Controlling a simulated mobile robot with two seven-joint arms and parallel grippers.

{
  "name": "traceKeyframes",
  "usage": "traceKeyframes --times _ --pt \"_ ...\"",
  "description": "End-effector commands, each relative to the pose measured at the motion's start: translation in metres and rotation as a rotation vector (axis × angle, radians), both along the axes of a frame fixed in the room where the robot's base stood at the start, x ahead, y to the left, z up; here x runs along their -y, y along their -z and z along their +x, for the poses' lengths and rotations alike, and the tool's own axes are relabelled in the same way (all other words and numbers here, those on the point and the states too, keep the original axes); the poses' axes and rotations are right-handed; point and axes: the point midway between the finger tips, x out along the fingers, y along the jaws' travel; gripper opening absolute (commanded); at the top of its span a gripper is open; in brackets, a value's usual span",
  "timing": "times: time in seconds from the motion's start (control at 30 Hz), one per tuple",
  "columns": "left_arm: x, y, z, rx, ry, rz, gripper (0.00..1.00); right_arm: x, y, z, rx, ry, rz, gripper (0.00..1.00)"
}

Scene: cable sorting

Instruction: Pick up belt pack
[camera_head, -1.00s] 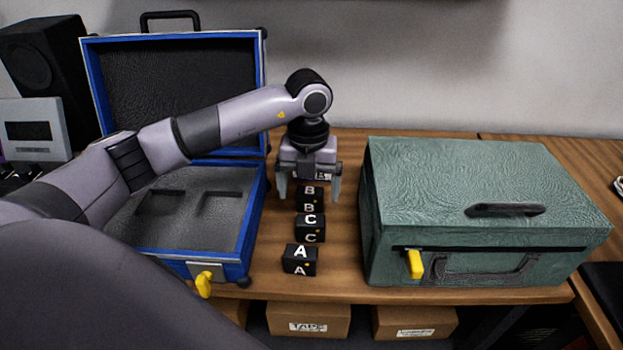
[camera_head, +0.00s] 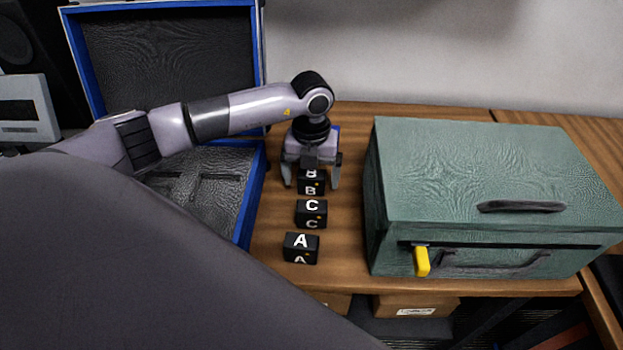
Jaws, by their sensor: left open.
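Three black belt packs stand in a row on the wooden table: pack B (camera_head: 311,188) at the back, pack C (camera_head: 311,214) in the middle and pack A (camera_head: 301,248) at the front. Each has white letters and a small yellow dot. My left gripper (camera_head: 311,183) is open and points down, with its fingers on either side of pack B. The gripper body hides the back of pack B, and I cannot tell whether the fingers touch it. My right gripper does not show.
An open blue case (camera_head: 247,215) with grey foam stands at the left, partly behind my arm. A closed green case (camera_head: 490,180) with a yellow latch stands at the right. Boxes (camera_head: 415,306) sit below the table. Bare table (camera_head: 345,255) lies between the cases.

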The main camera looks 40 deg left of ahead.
Motion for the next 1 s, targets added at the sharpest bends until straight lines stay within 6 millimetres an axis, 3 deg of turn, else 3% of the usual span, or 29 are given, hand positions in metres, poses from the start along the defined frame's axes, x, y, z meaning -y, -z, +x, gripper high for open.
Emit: traceKeyframes --times 0.23,0.27,0.43,0.77,1.0 --pt "0.0 0.003 0.0 0.001 0.0 0.0 0.94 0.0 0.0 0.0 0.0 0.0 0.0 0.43" --pt "0.0 0.003 0.0 0.001 0.0 0.0 0.87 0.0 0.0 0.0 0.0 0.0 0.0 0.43" --pt "0.0 0.003 0.0 0.001 0.0 0.0 0.33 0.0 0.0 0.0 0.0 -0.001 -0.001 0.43" --pt "0.0 0.0 0.001 0.002 -0.001 0.0 0.33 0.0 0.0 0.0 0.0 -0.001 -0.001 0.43" --pt "0.0 -0.024 0.001 0.007 -0.001 0.0 0.33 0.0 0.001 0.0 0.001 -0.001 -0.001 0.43"
